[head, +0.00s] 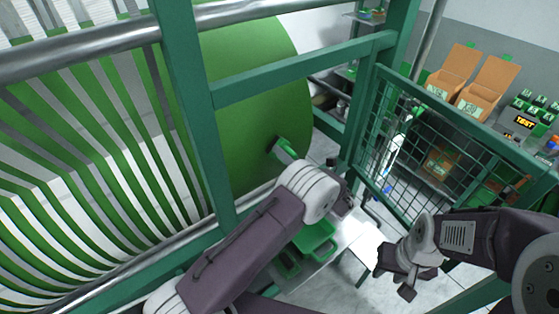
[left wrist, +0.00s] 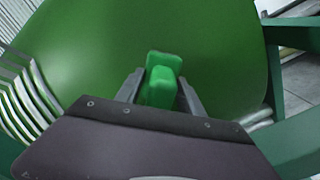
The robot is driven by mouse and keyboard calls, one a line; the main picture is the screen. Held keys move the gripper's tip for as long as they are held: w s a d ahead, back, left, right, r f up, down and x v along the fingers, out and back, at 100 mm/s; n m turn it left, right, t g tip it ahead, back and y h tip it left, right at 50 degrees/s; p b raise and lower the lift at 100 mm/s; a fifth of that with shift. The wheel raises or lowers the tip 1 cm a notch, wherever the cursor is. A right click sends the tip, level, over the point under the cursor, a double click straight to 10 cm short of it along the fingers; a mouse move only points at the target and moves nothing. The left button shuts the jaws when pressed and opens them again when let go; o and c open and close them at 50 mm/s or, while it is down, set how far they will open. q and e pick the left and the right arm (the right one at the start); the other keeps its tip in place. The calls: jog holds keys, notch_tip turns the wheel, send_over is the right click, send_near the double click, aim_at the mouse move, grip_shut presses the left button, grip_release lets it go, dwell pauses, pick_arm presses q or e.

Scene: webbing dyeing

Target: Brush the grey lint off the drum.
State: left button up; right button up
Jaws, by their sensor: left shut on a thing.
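The large green drum (head: 255,80) stands behind the green frame in the head view. It fills most of the left wrist view (left wrist: 90,45). My left gripper (left wrist: 160,90) is shut on a green block-shaped brush (left wrist: 164,66), one finger on each side. The brush also shows in the head view (head: 284,148), at the drum's lower right face. I cannot tell whether it touches the drum. No grey lint shows clearly on the visible drum surface. My right gripper (head: 395,277) is away from the drum at lower right, with its fingers apart and empty.
Green frame posts (head: 190,100) and a rail stand before the drum. Green and white webbing strips (head: 90,170) run at left. A wire mesh panel (head: 435,150) stands at right, with open cardboard boxes (head: 487,88) behind it. A green tray (head: 315,238) lies below my left wrist.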

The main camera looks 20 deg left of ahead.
pick_arm(q)
jog(key=shift+w, duration=0.2)
jog(key=shift+w+d+f+b, duration=0.1)
jog(key=shift+w+d+b, duration=0.3)
jog(key=shift+b, duration=0.15)
jog(key=w+d+b, duration=0.1)
jog(key=w, duration=0.1)
jog(key=w+d+b, duration=0.1)
jog(key=d+b, duration=0.1)
jog(key=shift+w+f+b, duration=0.1)
jog(key=shift+w+b, duration=0.2)
jog(key=shift+w, duration=0.05)
jog(key=shift+w+d, duration=0.15)
jog(key=shift+w, duration=0.15)
jog(key=shift+w+d+r, duration=0.2)
jog(key=shift+w, duration=0.05)
